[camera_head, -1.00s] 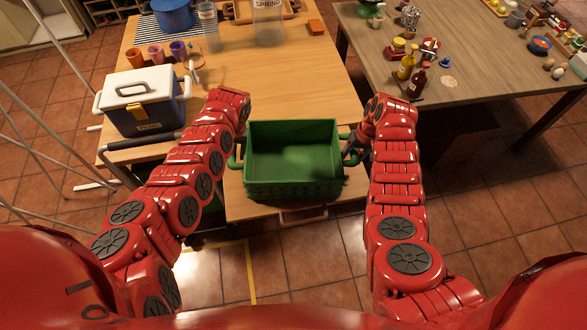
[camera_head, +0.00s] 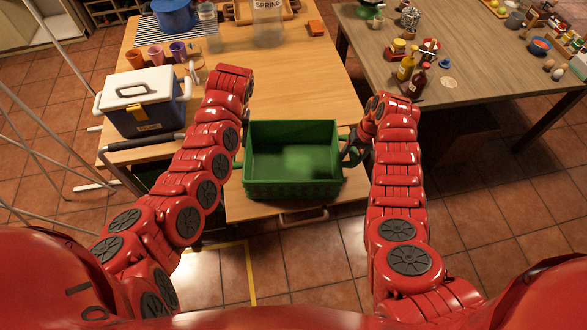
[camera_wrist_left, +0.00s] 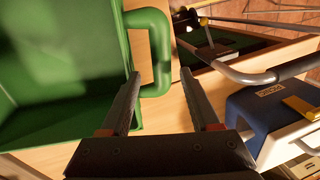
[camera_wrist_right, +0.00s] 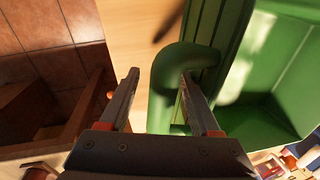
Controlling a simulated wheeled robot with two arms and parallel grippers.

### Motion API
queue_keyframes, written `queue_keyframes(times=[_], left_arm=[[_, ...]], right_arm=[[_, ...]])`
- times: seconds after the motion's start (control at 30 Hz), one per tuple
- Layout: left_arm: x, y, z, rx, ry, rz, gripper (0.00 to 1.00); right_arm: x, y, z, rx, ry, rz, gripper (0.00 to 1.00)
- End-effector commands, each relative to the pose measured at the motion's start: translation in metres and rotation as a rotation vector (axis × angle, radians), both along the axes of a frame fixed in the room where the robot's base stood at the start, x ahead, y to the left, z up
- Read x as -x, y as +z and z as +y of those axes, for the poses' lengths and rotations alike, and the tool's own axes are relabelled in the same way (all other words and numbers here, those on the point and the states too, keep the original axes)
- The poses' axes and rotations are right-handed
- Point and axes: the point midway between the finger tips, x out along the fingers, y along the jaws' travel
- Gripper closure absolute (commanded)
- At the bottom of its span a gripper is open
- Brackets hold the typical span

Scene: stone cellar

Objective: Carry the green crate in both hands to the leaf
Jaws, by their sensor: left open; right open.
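The green crate (camera_head: 293,165) stands empty and upright on pale wood at the table's front. In the left wrist view, my left gripper (camera_wrist_left: 160,74) is open, with the crate's left handle (camera_wrist_left: 160,45) between and just beyond its fingertips. My left arm mostly hides that gripper in the head view. My right gripper (camera_head: 350,150) is open at the crate's right side. In the right wrist view, the right handle (camera_wrist_right: 166,85) lies between its fingers. A narrower wooden board (camera_head: 240,208) juts out under the crate; I cannot tell whether it is the leaf.
A blue and white cooler (camera_head: 143,103) stands left of my left arm. Cups (camera_head: 178,50) and a blue pot (camera_head: 173,14) are farther back. The wooden table (camera_head: 290,75) is clear behind the crate. Bottles (camera_head: 417,80) stand on another table (camera_head: 480,75) at the right.

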Motion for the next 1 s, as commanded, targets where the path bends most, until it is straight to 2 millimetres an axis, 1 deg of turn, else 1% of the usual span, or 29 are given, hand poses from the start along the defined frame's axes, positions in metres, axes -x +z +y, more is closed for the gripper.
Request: queue_keyframes(times=[0.13,0.23,0.3,0.4,0.5,0.6,0.7,1.0], left_arm=[[0.000,0.000,0.000,0.000,0.000,0.000,0.36],[0.000,0.000,0.000,0.000,0.000,0.001,0.36],[0.000,0.000,0.000,0.000,0.000,0.001,0.36],[0.000,-0.001,0.000,-0.001,0.000,0.001,0.36],[0.000,-0.001,0.000,-0.001,0.000,0.001,0.36],[0.000,-0.001,0.000,-0.001,0.000,0.001,0.36],[0.000,-0.001,0.000,-0.001,0.000,0.001,0.36],[0.000,-0.001,0.001,-0.001,0.001,0.001,0.36]], right_arm=[[-0.001,0.022,-0.006,0.003,0.000,-0.005,0.36],[-0.002,0.043,-0.010,0.003,-0.001,-0.005,0.36],[-0.002,0.061,-0.013,0.002,0.000,-0.007,0.36],[-0.002,0.080,-0.018,0.002,-0.002,-0.005,0.36],[-0.002,0.096,-0.019,0.001,0.001,-0.003,0.36],[-0.002,0.105,-0.021,0.002,-0.001,-0.003,0.36],[-0.002,0.109,-0.022,0.001,0.000,-0.001,0.36],[-0.002,0.109,-0.022,0.000,0.000,0.000,0.36]])
